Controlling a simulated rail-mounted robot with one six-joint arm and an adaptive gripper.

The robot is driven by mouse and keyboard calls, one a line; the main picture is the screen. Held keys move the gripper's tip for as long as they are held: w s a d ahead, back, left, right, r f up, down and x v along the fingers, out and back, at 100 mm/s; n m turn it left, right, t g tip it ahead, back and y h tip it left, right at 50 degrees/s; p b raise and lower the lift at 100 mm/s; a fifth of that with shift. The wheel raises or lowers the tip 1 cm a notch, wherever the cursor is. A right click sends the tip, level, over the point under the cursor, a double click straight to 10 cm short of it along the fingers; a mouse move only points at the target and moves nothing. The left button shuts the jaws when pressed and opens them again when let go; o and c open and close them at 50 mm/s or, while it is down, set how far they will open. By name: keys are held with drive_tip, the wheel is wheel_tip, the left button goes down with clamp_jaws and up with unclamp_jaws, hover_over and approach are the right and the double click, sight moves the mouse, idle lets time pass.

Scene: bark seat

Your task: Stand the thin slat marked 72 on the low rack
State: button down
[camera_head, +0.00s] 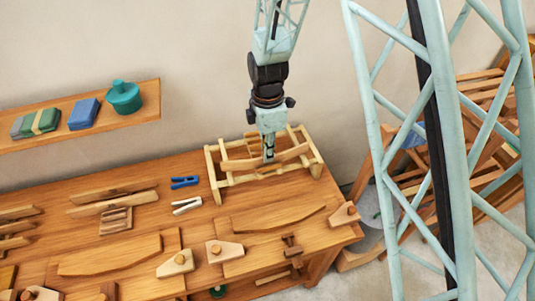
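The low rack (213,178) is a pale wooden frame with upright posts and rails at the back right of the workbench. A thin wooden slat (293,153) runs lengthwise at the rack, its two ends showing to either side of my gripper. No number can be read on it, so I cannot tell whether it is the one marked 72. My gripper (268,156) points straight down at the slat's middle. Its fingers look close together and overlap the slat in the picture. The grip itself is too small to make out, as is whether the slat touches the rack's rails.
On the workbench (205,245) lie a blue clamp (185,182), a white clamp (187,205), curved wooden boards (280,213) and several wooden blocks (225,250). More slats (112,200) lie at left. A wall shelf (150,100) holds a teal pot (124,97).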

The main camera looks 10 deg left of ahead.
drive_tip(key=shift+f, duration=0.25)
drive_tip(key=c, duration=2.8)
unclamp_jaws()
drive_tip(key=shift+r, duration=0.2)
wheel_tip(320, 180, up, 11)
drive_tip(key=p, duration=0.3)
drive_tip(key=shift+f+p, duration=0.1)
drive_tip(key=shift+p, duration=0.3)
